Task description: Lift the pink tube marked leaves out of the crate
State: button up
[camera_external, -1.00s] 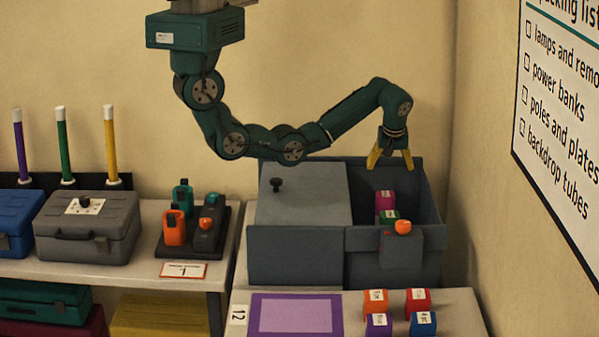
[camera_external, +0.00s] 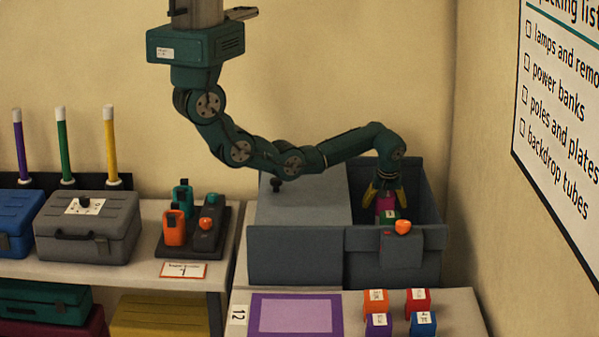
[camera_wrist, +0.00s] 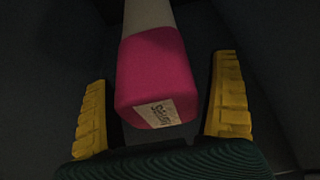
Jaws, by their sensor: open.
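The pink tube (camera_external: 386,205) stands in the open right part of the grey crate (camera_external: 432,240). In the wrist view the pink tube (camera_wrist: 155,70) shows its pink end with a white label, whose writing I cannot read clearly. A pale shaft runs back from that end. My gripper (camera_external: 383,188) is down inside the crate at the pink tube. Its yellow fingers are open, one on each side of the pink end, with dark gaps between them and it. The tube's lower part is hidden by the crate's front wall.
A grey lid (camera_external: 300,210) covers the crate's left part. Several labelled blocks (camera_external: 376,302) stand on the table in front.

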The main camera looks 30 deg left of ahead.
jog(key=c, duration=1.3)
jog(key=shift+r, duration=0.1)
jog(key=shift+c, duration=0.2)
notch_tip(320, 180, up, 18)
jog(key=p, duration=0.3)
jog(key=shift+p, duration=0.3)
notch_tip(320, 180, up, 7)
jog(key=p, duration=0.7)
jog(key=shift+p, duration=0.3)
